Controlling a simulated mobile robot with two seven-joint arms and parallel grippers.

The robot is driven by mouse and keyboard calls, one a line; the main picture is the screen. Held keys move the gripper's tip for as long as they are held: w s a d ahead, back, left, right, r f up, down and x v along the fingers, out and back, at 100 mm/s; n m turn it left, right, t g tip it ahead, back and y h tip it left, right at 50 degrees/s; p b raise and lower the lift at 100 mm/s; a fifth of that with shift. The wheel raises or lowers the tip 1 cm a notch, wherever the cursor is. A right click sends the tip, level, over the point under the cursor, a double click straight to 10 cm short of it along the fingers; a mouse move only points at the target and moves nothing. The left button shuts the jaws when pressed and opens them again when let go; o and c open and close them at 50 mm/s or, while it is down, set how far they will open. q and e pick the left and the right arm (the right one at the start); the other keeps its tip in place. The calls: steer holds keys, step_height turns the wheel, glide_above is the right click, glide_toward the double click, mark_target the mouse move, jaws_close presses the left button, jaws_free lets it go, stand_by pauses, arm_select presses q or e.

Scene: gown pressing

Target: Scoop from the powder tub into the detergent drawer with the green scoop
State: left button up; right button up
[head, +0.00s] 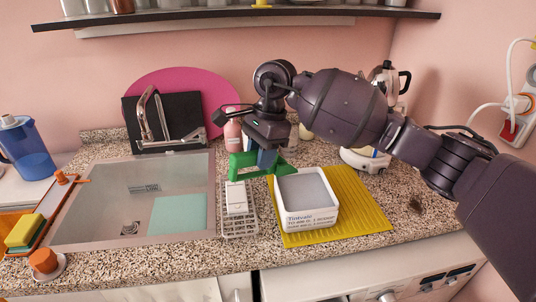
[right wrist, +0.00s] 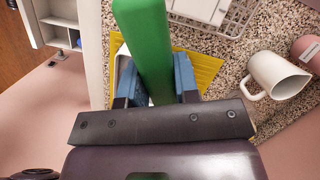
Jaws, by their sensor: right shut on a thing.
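My right gripper (head: 266,158) is shut on the green scoop (head: 240,168), just behind the powder tub (head: 312,219) and above the counter. In the right wrist view the green scoop (right wrist: 146,45) stands out between the blue fingertips. The tub is a white, open-topped box filled with greyish powder (head: 305,188), standing on a yellow mat (head: 362,205). In the right wrist view the scoop and fingers hide most of the tub. An open, white compartmented drawer (right wrist: 60,24), apparently the detergent drawer, shows at that view's upper left. Whether the scoop holds powder cannot be seen. My left gripper is not in view.
A white rack (head: 240,222) stands just left of the tub, beside the sink (head: 165,185). A white mug (right wrist: 277,76) lies right of the mat in the right wrist view. A moka pot (head: 388,80) stands behind my right arm. A shelf (head: 235,20) hangs above.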

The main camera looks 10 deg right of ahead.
steer(key=m, duration=0.2)
steer(key=shift+m+t+y, duration=0.3)
steer(key=shift+w+m, duration=0.1)
steer(key=shift+m, duration=1)
steer(key=shift+t, duration=0.3)
